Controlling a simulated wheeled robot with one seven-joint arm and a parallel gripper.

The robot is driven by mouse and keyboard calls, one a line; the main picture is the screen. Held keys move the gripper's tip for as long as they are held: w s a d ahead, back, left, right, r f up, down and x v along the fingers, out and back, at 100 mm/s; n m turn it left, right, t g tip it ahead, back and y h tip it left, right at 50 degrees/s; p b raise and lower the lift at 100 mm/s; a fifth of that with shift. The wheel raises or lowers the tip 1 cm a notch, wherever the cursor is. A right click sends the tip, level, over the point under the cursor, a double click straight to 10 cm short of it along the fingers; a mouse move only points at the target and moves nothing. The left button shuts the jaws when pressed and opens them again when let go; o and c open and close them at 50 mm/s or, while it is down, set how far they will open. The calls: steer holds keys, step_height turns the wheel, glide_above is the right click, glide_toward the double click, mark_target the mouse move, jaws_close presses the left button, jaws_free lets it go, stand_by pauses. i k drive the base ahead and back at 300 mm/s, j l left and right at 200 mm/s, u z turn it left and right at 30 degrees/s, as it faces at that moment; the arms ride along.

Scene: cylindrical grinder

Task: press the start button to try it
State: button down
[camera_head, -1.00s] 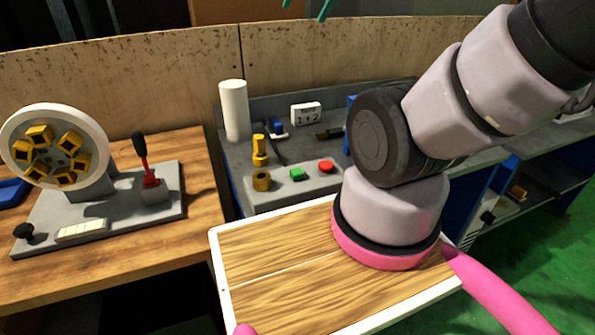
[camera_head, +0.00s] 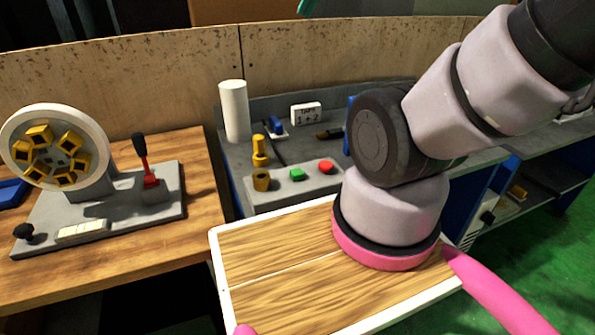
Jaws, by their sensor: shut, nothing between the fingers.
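A green button (camera_head: 297,174) sits on top of a low grey control box (camera_head: 287,196), left of a red button (camera_head: 326,167) on the same box. No label on the buttons can be read. A hollow yellow socket (camera_head: 262,180) is at the box's left end.
A yellow post (camera_head: 259,150), a white cylinder (camera_head: 235,110) and a small card reading "1 + 2" (camera_head: 306,113) stand behind the box. Left on a wooden table (camera_head: 190,230) is a wheel fixture (camera_head: 55,147) with a red lever (camera_head: 147,165). My arm covers the area right of the box.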

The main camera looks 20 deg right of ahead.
mark_target(296, 174)
steer(key=k, duration=0.65)
steer(key=z, duration=1.2)
steer(key=k+j, duration=0.1)
steer(key=j, duration=0.3)
steer(key=k+j, duration=0.15)
steer(key=j, duration=0.2)
steer(key=k+j, duration=0.1)
steer(key=j, duration=0.3)
steer(key=k+j, duration=0.1)
steer(key=j, duration=0.25)
steer(key=k+j, duration=0.1)
steer(key=j, duration=0.3)
